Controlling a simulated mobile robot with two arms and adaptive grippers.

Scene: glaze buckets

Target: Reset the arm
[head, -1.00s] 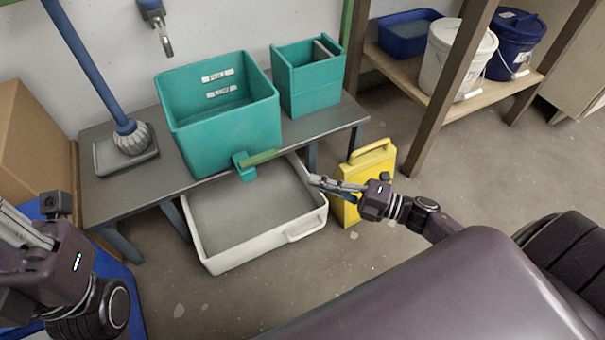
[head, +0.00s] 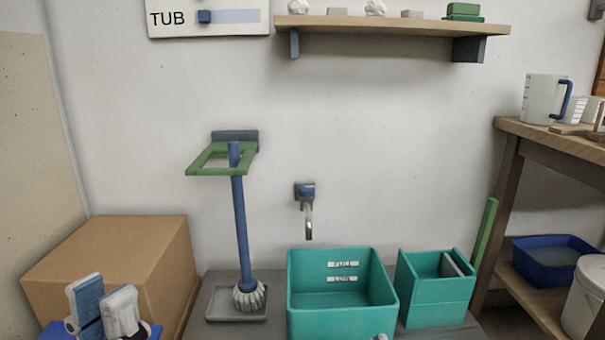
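My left gripper (head: 103,312) shows at the lower left of the head view, its two fingertips pointing up and a gap between them. It looks open and empty, in front of the cardboard box. A small grey tip of my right gripper (head: 380,337) shows at the bottom edge, in front of the large teal tub (head: 340,322). The rest of the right gripper is out of view, so its fingers cannot be judged.
A blue-handled brush (head: 241,230) stands in a grey tray (head: 222,304) beneath a green wall holder (head: 205,171). A tap (head: 306,205) hangs above the tub. A smaller teal bin (head: 435,300) and a cardboard box (head: 150,255) flank it. A wooden shelf (head: 390,25) is overhead.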

